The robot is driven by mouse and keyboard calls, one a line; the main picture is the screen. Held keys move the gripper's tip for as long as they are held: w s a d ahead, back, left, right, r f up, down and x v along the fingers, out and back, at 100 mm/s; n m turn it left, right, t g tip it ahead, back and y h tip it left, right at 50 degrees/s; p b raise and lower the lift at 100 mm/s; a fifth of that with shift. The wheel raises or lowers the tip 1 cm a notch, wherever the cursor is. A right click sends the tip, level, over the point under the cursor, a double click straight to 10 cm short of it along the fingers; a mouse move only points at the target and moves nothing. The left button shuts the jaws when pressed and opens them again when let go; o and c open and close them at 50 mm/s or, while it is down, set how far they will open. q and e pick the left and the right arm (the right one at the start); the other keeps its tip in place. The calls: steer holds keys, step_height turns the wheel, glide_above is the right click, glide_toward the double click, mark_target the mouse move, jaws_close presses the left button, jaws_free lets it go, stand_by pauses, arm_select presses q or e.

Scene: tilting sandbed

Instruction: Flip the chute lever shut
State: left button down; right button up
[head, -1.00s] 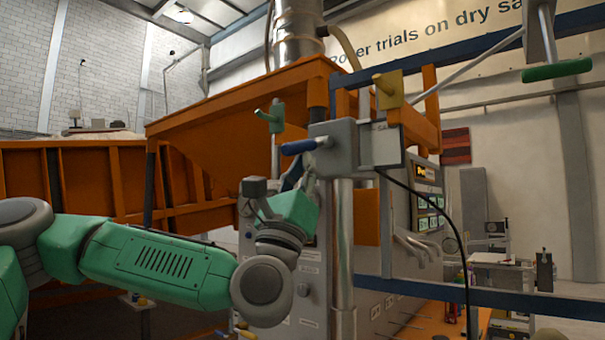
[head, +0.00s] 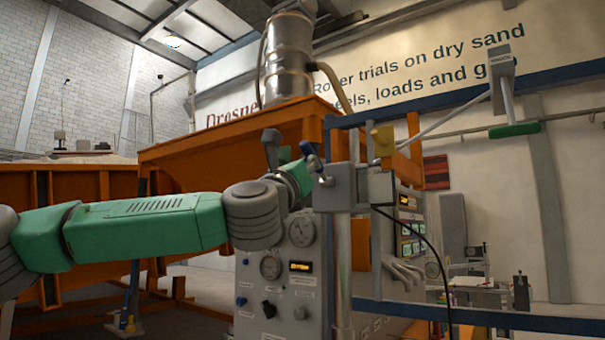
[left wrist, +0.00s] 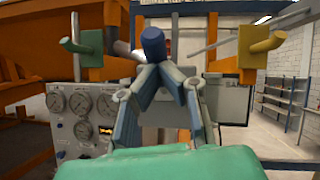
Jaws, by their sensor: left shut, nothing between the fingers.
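A lever with a blue handle (head: 309,149) sits on a grey bracket box (head: 337,188) at the top of a metal post; I take it for the chute lever. Its handle slants up and to the left in the head view. In the left wrist view the blue handle's round end (left wrist: 152,40) points toward the camera. My left gripper (head: 314,174) is at the lever, just under the handle. Its fingers (left wrist: 163,70) are shut with nothing between them, and their tips overlap the handle's lower side in view; contact is unclear. My right gripper is out of view.
A green handle (left wrist: 80,46) is left of the lever and a yellow handle (left wrist: 262,45) right. A gauge panel (head: 285,270) stands below. An orange hopper (head: 215,145) is behind. Blue rails (head: 450,62) and a hanging green-handled lever (head: 514,130) are at right.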

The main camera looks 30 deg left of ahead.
arm_select(q)
steer(key=shift+w+r, duration=0.2)
steer(key=shift+r, duration=0.25)
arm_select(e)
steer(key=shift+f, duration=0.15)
arm_select(q)
steer(key=shift+r, duration=0.15)
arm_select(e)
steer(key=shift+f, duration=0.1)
